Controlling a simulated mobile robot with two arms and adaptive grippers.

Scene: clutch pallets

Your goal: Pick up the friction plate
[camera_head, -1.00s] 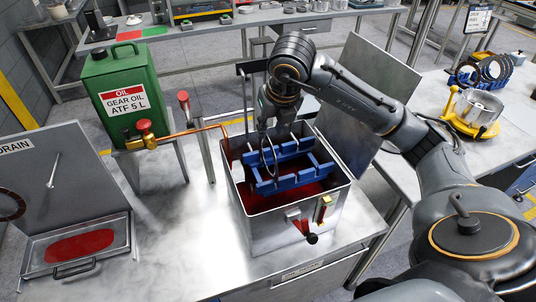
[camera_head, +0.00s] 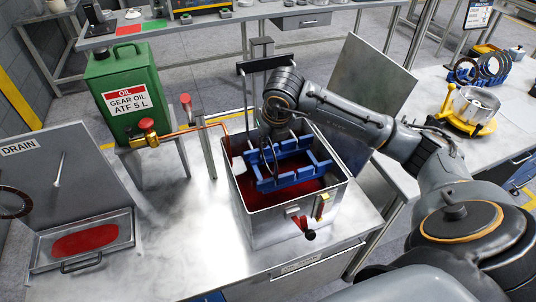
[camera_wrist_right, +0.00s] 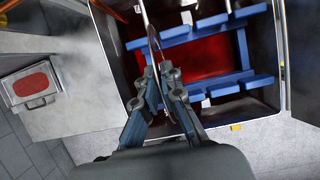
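The friction plate (camera_head: 267,158) is a thin dark ring standing upright at the left end of the blue rack (camera_head: 296,181) inside the open metal tank (camera_head: 270,228). Red oil lies in the tank beneath the rack. My right gripper (camera_head: 270,135) reaches down into the tank from above. In the right wrist view its fingertips (camera_wrist_right: 161,76) are close together on both sides of the plate's thin edge (camera_wrist_right: 152,32), and they look shut on it. The plate's lower part is partly hidden by the fingers there. My left gripper is not in view.
A copper pipe (camera_head: 195,129) from the green oil can (camera_head: 122,92) reaches the tank's left rim. A grey panel (camera_head: 369,88) stands behind the tank. The drain tray (camera_head: 124,240) is at left. The right table holds a blue rack with rings (camera_head: 480,68) and a yellow fixture (camera_head: 453,122).

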